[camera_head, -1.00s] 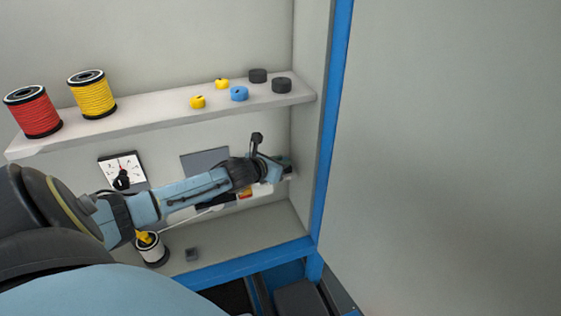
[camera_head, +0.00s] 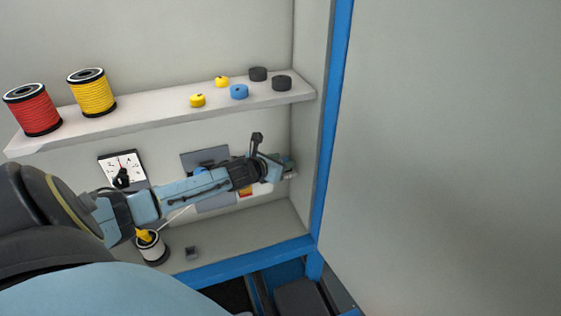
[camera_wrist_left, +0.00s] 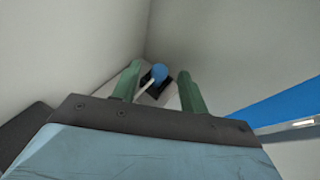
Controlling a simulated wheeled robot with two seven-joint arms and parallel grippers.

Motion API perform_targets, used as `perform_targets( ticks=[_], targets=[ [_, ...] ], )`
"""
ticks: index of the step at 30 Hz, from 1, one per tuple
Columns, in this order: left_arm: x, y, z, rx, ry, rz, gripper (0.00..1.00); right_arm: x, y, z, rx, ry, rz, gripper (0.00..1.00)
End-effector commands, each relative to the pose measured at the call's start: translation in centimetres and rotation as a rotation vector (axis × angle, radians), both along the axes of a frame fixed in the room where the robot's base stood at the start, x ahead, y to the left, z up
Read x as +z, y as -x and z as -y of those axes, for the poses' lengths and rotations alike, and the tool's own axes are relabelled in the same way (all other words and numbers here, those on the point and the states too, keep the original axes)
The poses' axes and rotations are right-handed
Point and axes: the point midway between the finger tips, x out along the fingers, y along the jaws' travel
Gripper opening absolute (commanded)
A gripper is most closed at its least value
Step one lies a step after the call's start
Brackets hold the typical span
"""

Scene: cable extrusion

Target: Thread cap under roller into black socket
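In the left wrist view, the blue cap (camera_wrist_left: 159,71) with a white cable (camera_wrist_left: 146,84) sits at the black socket (camera_wrist_left: 154,86); how deep it sits cannot be seen. My left gripper (camera_wrist_left: 160,67) has its green fingers spread on either side of the cap, with gaps visible. In the head view the left gripper (camera_head: 287,168) is near the right wall, below the upper shelf. A blue rounded part, perhaps the roller (camera_head: 200,170), shows partly behind my arm on a grey panel (camera_head: 196,158). The cable comes up from the white spool (camera_head: 153,252). My right gripper is out of view.
The upper shelf (camera_head: 150,122) holds red (camera_head: 35,112) and yellow (camera_head: 92,95) spools and several small round caps. A dial (camera_head: 117,163) is on the back wall. A small grey block (camera_head: 191,253) stands on the lower shelf. A blue post (camera_head: 335,120) edges the right side.

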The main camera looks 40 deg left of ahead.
Motion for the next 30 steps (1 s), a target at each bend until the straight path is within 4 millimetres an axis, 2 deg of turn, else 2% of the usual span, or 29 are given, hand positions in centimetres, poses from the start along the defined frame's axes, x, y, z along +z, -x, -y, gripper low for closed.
perform_targets(
  ticks=[11,30],
  targets=[
    [0.1,0.6,0.1,-0.002,-0.001,-0.001,0.43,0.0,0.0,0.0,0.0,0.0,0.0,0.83],
    [3.5,8.9,0.7,-0.002,-0.001,-0.003,0.43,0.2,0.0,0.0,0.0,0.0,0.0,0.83]
  ],
)
